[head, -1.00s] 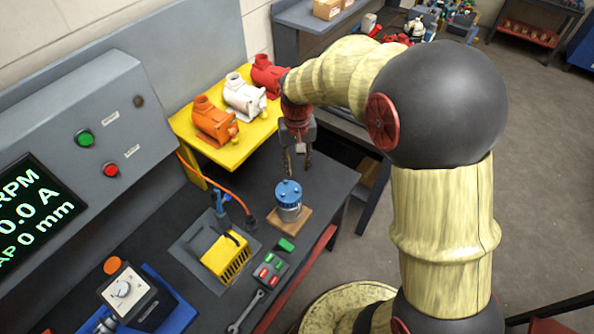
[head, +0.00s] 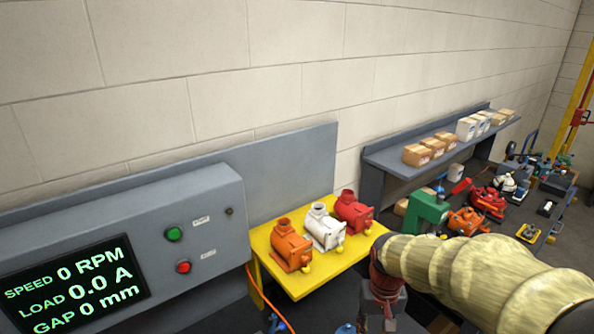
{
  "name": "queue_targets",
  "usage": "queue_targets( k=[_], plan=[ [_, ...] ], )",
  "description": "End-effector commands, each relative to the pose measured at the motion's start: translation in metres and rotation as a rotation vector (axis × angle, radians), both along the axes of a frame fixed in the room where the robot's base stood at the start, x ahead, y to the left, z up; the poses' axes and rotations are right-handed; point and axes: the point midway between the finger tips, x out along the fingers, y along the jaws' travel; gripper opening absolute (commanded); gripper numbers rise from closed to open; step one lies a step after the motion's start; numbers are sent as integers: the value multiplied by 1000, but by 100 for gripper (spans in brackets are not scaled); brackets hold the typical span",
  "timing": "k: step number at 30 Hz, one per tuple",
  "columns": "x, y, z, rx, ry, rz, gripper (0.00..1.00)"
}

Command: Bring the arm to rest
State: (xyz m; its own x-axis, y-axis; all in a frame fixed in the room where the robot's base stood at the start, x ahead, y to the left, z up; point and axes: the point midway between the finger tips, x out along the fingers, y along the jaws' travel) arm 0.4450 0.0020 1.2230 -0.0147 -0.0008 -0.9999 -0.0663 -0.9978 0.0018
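My arm reaches in from the lower right of the head view. My gripper (head: 384,318) hangs down at the bottom edge, right of the yellow stand. Its fingertips are cut off by the frame, so I cannot tell whether it is open or shut. The blue top of a motor (head: 345,329) just shows at the bottom edge, to the left of the gripper and apart from it in the picture.
An orange motor (head: 290,247), a white motor (head: 324,228) and a red motor (head: 352,211) stand on the yellow stand (head: 308,283). A grey control panel (head: 212,222) reads 0 RPM, 0.0 A and 0 mm. A grey shelf (head: 390,167) holds several boxes.

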Motion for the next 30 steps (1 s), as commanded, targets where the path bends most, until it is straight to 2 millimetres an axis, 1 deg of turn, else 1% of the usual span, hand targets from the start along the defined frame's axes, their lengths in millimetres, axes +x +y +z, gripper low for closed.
queue_targets(
  k=[1, 5, 8, 12, 15, 18, 20, 22, 24, 30],
  plan=[
    [-13, 0, -2, 1, -24, 10, 31],
    [-47, -1, 4, 0, -90, 36, 31],
    [-74, -1, 4, -3, -157, 53, 31],
    [-110, -1, -3, -6, -262, 66, 31],
    [-131, -1, -10, -10, -343, 68, 31],
    [-144, -1, -13, -12, -419, 67, 31],
    [-147, -1, -12, -13, -458, 67, 31],
    [-148, -1, -9, -15, -493, 66, 31],
    [-149, -2, -10, -16, -505, 66, 31],
    [-149, -2, -10, -16, -506, 66, 31]
  ],
)
